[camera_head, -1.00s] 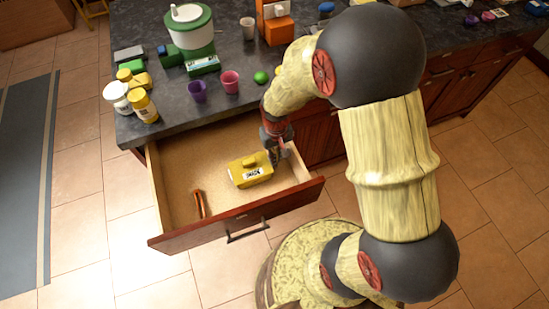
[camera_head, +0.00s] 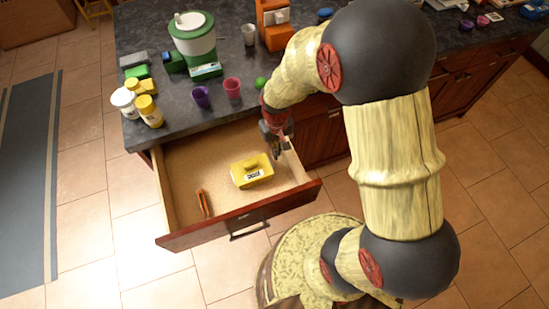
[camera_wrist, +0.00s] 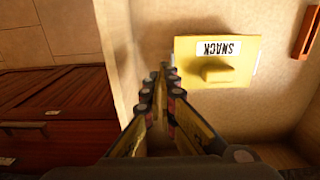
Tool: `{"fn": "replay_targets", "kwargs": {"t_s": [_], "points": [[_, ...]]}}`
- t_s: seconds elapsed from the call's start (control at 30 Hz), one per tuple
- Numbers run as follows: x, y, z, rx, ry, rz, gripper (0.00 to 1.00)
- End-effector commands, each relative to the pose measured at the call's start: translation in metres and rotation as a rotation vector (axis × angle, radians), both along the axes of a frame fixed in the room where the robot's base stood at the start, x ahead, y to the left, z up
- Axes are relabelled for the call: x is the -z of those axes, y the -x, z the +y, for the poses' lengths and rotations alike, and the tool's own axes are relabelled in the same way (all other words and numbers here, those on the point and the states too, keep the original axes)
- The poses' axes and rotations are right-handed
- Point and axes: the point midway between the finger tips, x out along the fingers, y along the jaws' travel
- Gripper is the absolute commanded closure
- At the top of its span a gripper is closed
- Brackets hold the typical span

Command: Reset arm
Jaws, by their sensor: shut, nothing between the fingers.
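My gripper (camera_head: 277,150) is over the right inner side of the open drawer (camera_head: 183,158), close to its right wall. In the wrist view its fingers (camera_wrist: 161,75) meet at the tips, shut and empty. A yellow box with a "SNACK" label (camera_head: 252,171) lies in the drawer, just left of and below my gripper in the head view. The box also shows in the wrist view (camera_wrist: 240,62), ahead and to the right of the fingertips, apart from them. A small orange-brown object (camera_head: 203,204) lies near the drawer's front left.
The dark counter (camera_head: 215,110) above the drawer holds a green-and-white appliance (camera_head: 194,45), a purple cup (camera_head: 201,97), a pink cup (camera_head: 232,88), a green ball (camera_head: 261,82) and yellow-topped jars (camera_head: 149,111). Open tiled floor lies left of the drawer.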

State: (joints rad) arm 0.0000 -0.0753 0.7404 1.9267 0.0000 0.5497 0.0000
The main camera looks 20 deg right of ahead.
Motion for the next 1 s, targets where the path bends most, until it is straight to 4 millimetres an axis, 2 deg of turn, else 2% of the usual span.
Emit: {"fn": "replay_targets", "kwargs": {"t_s": [0.03,0.23,0.8,0.87,1.0], "points": [[-0.007,0.000,0.000,0.000,0.000,0.000,1.00],[-0.018,0.000,0.000,0.000,0.000,-0.001,1.00],[-0.017,0.001,0.000,0.000,0.000,0.005,1.00],[-0.016,0.006,0.000,0.000,0.000,0.022,1.00],[-0.017,0.038,0.000,0.000,0.000,0.098,1.00]]}}
